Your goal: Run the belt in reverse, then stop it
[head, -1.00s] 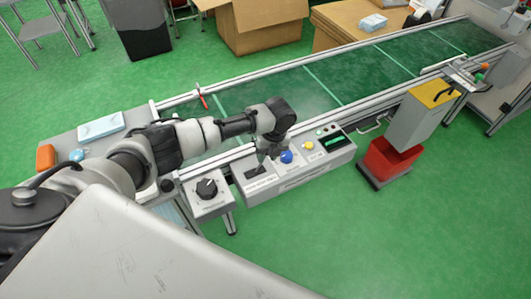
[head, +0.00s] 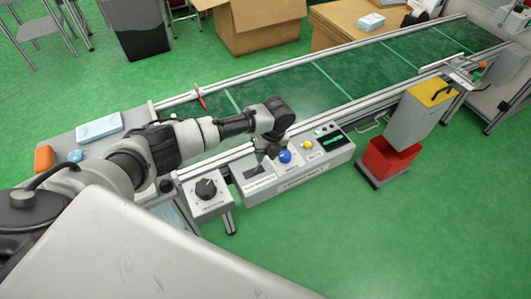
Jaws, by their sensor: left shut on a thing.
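The conveyor belt (head: 285,92) is green with pale cross lines and runs from the left middle to the far upper right. A grey control box (head: 292,186) sits at its near side, with a dark slotted switch (head: 255,172), a blue knob (head: 285,156), a yellow button (head: 308,144) and a dark display (head: 334,139). My left gripper (head: 261,164) points down at the slotted switch and is shut on its lever, which the fingers mostly hide. My right gripper is not in view.
A separate box with a black dial (head: 206,189) stands left of the control box. A red bin (head: 388,160) under a grey and yellow unit (head: 425,110) stands to the right. Cardboard boxes (head: 262,25) are behind the belt. Green floor in front is clear.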

